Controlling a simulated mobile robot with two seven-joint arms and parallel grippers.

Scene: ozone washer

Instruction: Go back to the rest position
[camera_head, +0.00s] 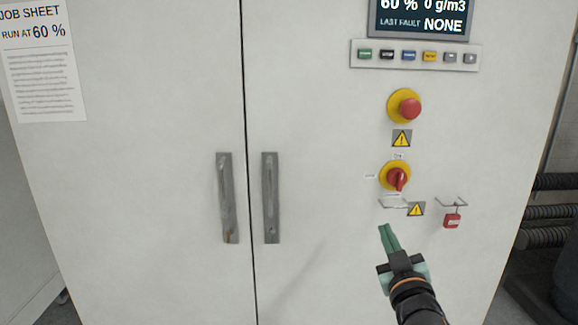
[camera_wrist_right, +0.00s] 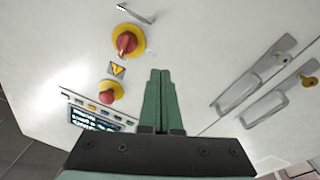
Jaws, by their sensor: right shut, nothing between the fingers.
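My right gripper (camera_head: 388,238) is shut and empty, its green fingers pressed together just below the rotary switch in the head view. It also shows shut in the right wrist view (camera_wrist_right: 159,78). The red rotary switch on a yellow plate (camera_head: 396,177) is above the fingertips, and shows at the upper left in the right wrist view (camera_wrist_right: 127,42). I cannot tell from these frames how far the fingertips are from the cabinet face. My left gripper is not in view.
The white cabinet (camera_head: 320,120) fills the view, with two vertical door handles (camera_head: 270,198) in the middle. A red emergency button (camera_head: 406,106), a display (camera_head: 420,14) and a red padlock on a hook (camera_head: 452,221) are on the right door. Dark hoses (camera_head: 548,212) lie at the right.

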